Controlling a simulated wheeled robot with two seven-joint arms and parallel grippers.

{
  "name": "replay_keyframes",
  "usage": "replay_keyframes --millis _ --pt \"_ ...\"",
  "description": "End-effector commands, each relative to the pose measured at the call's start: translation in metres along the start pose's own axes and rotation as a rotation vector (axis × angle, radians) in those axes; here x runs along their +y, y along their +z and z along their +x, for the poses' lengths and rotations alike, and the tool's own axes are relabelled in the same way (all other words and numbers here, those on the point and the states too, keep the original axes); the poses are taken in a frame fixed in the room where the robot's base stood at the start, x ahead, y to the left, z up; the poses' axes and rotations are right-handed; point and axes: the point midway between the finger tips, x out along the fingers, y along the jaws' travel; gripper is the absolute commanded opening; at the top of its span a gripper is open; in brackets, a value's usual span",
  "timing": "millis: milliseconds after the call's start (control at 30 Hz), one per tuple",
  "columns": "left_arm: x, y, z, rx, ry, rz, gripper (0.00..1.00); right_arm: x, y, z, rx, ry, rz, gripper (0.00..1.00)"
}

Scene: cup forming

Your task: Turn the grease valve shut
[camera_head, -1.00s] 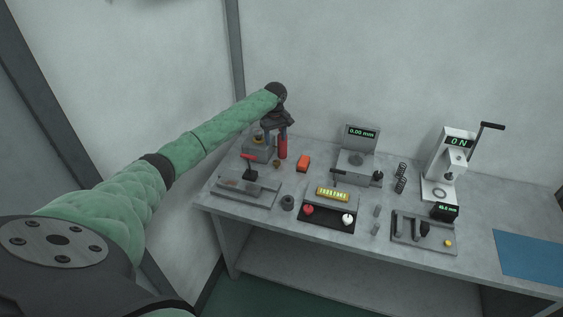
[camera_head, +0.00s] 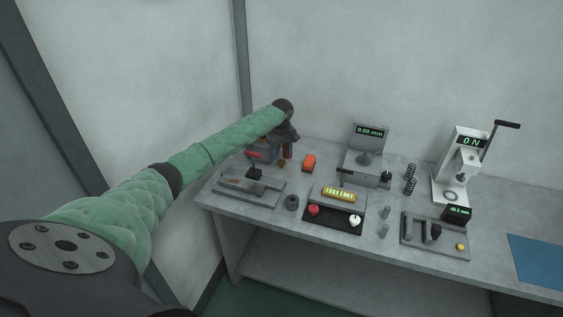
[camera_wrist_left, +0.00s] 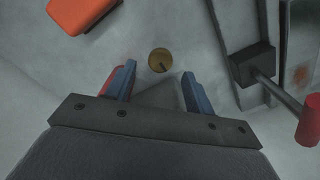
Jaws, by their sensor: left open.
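A small round brass piece (camera_wrist_left: 157,57) with a dark pin or slot sits on the grey bench; I cannot tell for sure that it is the grease valve. In the head view it shows small (camera_head: 281,163), just below my left gripper (camera_head: 284,145). In the left wrist view my left gripper (camera_wrist_left: 159,74) is open and empty. Its two blue-grey fingers are spread, and the brass piece lies in line with the gap, around and just past the fingertips. Touch cannot be made out. A red cylinder (camera_head: 288,151) is partly hidden behind the gripper. My right gripper is not in view.
A black lever block (camera_wrist_left: 250,65) with a red handle (camera_wrist_left: 310,120) stands close on the other side. A gauge with a display (camera_head: 370,131), a tray (camera_head: 325,222) and a press (camera_head: 465,150) stand farther right.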

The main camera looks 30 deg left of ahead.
Motion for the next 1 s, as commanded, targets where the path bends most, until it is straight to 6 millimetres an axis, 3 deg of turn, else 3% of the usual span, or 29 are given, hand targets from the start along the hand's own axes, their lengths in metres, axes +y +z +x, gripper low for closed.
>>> replay_keyframes --millis 400,767,1000 --pt "0.000 0.000 0.048 -0.001 0.000 0.000 0.53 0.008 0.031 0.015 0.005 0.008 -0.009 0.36" --pt "0.000 0.000 0.053 0.000 0.000 0.000 0.53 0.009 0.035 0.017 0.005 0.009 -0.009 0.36" --pt "0.000 0.000 0.053 0.000 0.000 0.000 0.09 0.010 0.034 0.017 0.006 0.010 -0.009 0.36"
